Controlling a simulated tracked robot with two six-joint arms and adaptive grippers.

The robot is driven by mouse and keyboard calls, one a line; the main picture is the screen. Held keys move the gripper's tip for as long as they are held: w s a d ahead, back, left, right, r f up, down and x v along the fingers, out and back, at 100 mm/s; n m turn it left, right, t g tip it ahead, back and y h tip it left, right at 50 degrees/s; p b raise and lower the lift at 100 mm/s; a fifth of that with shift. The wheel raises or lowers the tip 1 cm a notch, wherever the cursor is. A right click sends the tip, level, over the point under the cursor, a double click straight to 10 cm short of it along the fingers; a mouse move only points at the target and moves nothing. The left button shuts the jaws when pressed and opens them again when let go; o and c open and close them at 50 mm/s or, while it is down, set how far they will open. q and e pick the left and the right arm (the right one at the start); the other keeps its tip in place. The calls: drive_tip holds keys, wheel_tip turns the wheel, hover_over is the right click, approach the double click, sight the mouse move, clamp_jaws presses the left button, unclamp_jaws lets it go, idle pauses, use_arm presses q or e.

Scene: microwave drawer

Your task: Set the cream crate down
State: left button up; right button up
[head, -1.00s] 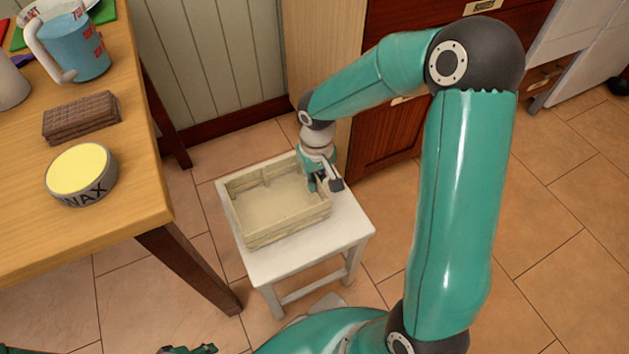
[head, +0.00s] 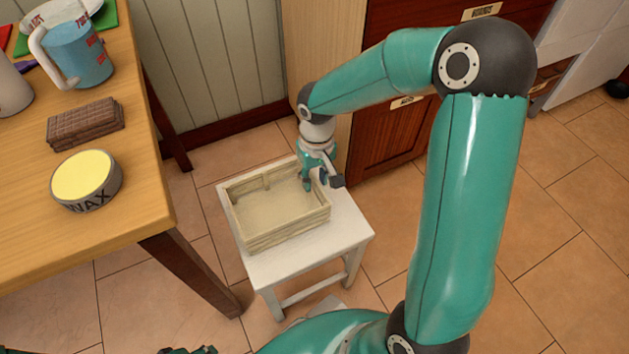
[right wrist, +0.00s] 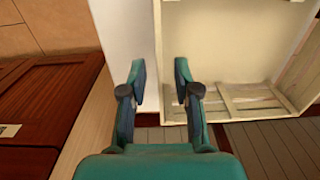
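The cream crate (head: 290,234), open-topped and slatted, sits level on a small white stool (head: 340,232). It also shows in the right wrist view (right wrist: 215,40). My right gripper (head: 320,183) is at the crate's right rim, toward the back. In the right wrist view its two fingers (right wrist: 160,82) stand apart, one on each side of the crate's wall, with gaps visible beside the wall. A small piece of my left gripper (head: 190,350) shows at the bottom edge of the head view; its fingers cannot be made out.
A dark red drawer cabinet (head: 385,145) stands behind the stool. Tiled floor (head: 570,250) at the right is clear.

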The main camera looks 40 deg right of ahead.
wheel_tip(320, 180, up, 9)
drive_tip(key=p, duration=0.2)
drive_tip(key=shift+p, duration=0.3)
drive_tip(key=shift+d, duration=0.1)
